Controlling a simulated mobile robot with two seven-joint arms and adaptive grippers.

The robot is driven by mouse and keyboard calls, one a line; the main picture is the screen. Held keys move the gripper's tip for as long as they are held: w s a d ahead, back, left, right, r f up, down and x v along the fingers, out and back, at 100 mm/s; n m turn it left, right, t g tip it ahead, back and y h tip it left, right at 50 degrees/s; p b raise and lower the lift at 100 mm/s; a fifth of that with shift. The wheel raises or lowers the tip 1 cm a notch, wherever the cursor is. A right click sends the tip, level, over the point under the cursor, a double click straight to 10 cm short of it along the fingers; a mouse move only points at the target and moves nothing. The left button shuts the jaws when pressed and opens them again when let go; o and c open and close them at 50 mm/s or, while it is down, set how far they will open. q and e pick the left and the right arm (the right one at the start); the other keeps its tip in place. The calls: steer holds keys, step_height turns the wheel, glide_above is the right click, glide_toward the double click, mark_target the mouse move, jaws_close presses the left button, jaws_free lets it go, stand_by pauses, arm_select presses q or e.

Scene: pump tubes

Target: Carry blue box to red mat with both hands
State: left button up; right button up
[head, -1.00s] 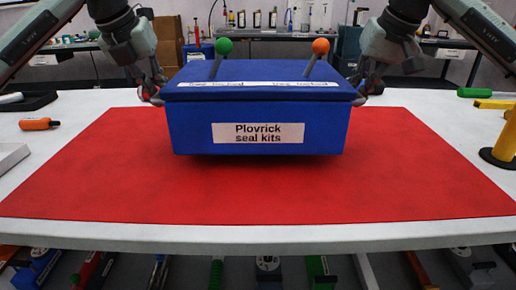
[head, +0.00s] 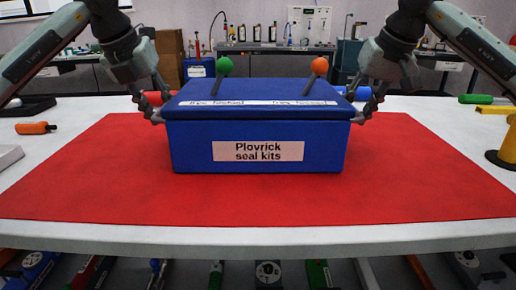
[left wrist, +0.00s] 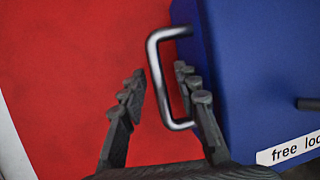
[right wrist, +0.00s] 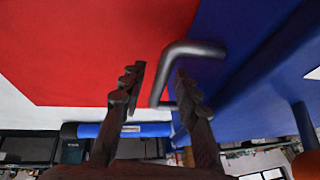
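The blue box (head: 258,127), labelled "Plovrick seal kits", sits upright and level on the red mat (head: 90,185), near the mat's middle toward its far side. Two levers, green-knobbed (head: 223,67) and orange-knobbed (head: 319,66), rise from its lid. My left gripper (head: 150,113) is at the box's left side. In the left wrist view, its fingers (left wrist: 160,85) are spread with the metal handle (left wrist: 155,75) between them. My right gripper (head: 366,110) is at the box's right side. In the right wrist view, its fingers (right wrist: 160,80) are apart with the other handle (right wrist: 190,50) between them.
An orange tool (head: 36,128) lies left of the mat. Behind the box lie a red cylinder (head: 158,97) and a blue one (head: 357,93). A yellow post (head: 507,145) stands at the right table edge. The mat in front of the box is clear.

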steer(key=shift+r, duration=0.15)
arm_select(q)
steer(key=v, duration=1.2)
arm_select(e)
steer(key=v, duration=1.1)
steer(key=shift+s+r, duration=0.15)
steer(key=shift+r, duration=0.25)
